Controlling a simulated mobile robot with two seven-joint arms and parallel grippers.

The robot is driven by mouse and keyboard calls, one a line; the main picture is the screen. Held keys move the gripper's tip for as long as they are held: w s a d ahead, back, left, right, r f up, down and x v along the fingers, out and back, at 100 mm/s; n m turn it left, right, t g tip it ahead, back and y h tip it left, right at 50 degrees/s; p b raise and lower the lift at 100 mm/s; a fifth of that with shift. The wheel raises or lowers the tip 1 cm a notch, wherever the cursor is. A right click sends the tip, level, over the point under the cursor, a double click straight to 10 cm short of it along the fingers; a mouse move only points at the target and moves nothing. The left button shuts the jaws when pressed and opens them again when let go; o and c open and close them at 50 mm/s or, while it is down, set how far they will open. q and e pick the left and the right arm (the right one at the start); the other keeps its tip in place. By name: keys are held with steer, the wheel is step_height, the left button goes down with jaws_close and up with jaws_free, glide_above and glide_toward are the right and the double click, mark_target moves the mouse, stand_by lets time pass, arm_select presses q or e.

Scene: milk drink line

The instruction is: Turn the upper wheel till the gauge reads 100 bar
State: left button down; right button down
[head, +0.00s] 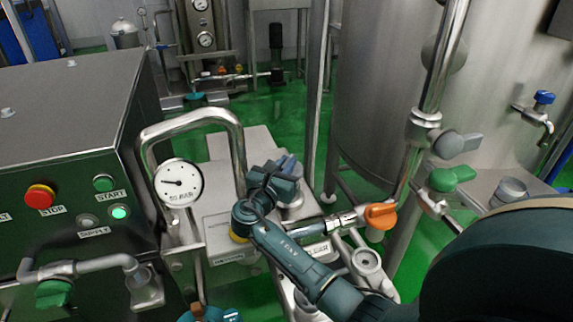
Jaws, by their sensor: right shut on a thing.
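The round white gauge (179,183) stands left of centre in front of the bent steel pipe. Its dark needle points left; the dial's figures are too small to read for certain. My right arm comes in from the lower right, and its dark teal gripper (281,174) is at the top of a steel fitting right of the gauge. The gripper is shut on a blue-grey part (291,165), which seems to be the upper wheel. Most of that part is hidden by the gripper, so its turn angle cannot be told.
A steel control cabinet (60,110) with a red stop button (40,196) fills the left. The bent steel pipe (190,119) rises close beside the gripper. An orange handle (380,215) and a green handle (451,178) lie to the right, before a large tank (377,90).

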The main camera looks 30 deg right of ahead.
steer(key=shift+m+g, duration=0.3)
steer(key=shift+g, duration=0.1)
steer(key=c, duration=1.5)
jaws_free()
steer(key=shift+o, duration=0.2)
steer(key=shift+a, duration=0.1)
steer(key=v, duration=1.3)
steer(key=shift+f, duration=0.2)
